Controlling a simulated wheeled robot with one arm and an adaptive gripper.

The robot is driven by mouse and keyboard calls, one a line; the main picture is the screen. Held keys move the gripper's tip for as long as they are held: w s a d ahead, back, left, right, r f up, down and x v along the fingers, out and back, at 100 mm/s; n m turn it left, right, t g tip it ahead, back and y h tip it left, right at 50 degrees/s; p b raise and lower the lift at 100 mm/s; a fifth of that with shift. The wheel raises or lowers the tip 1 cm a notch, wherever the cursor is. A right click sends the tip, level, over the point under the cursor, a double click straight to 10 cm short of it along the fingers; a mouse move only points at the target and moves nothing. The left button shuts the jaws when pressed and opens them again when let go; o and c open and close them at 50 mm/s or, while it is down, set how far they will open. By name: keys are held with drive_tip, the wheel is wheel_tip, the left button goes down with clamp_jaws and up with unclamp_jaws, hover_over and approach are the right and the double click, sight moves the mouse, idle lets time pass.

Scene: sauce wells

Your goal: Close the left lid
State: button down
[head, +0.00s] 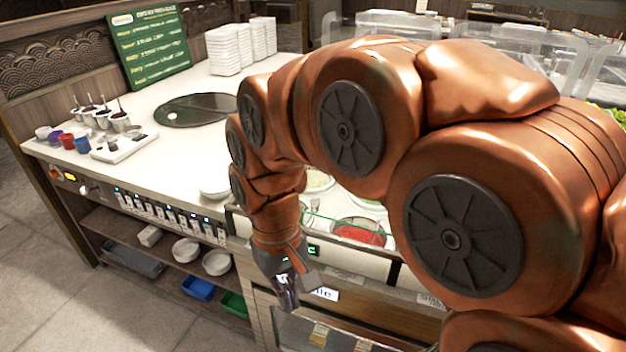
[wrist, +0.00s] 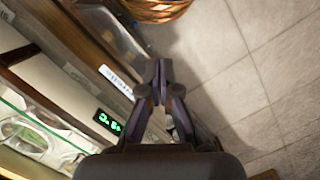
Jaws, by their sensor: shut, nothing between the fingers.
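My gripper (head: 288,296) hangs low at the front of the counter, pointing down, with nothing held. In the wrist view its fingertips (wrist: 160,70) are together, over the floor beside the counter front. A well with red sauce (head: 360,232) and a pale-filled well (head: 318,181) show past my arm, partly hidden by it. Clear raised panels (head: 530,45) stand behind my arm at the upper right; I cannot tell which is the left lid. My arm hides much of the well area.
The white counter (head: 170,150) holds stacked white containers (head: 240,45), a dark round plate (head: 195,110) and several small cups (head: 68,140). A shelf below holds bowls (head: 217,262) and a blue tray (head: 198,288).

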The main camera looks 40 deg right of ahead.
drive_tip(key=w+d+r+m+y+p, duration=0.1)
drive_tip(key=w+d+r+m+p, duration=0.15)
drive_tip(key=w+d+r, duration=0.4)
drive_tip(key=w+d+r+m+p, duration=0.1)
drive_tip(key=w+d+r+p, duration=0.2)
drive_tip(key=w, duration=0.7)
drive_tip(key=m+p, duration=0.6)
drive_tip(key=p, duration=0.2)
hover_over(320, 193)
drive_tip(key=shift+n+y, duration=0.25)
drive_tip(key=shift+y, duration=0.15)
drive_tip(key=shift+f, duration=3.9)
drive_tip(key=shift+t, duration=0.3)
drive_tip(key=shift+s+a+f+p, duration=0.3)
drive_tip(key=shift+s+a+f, duration=0.15)
drive_tip(key=shift+s+a, duration=0.25)
drive_tip(key=shift+s+a+f+p, duration=0.3)
drive_tip(key=shift+s+a+f, duration=0.15)
drive_tip(key=shift+a, duration=0.3)
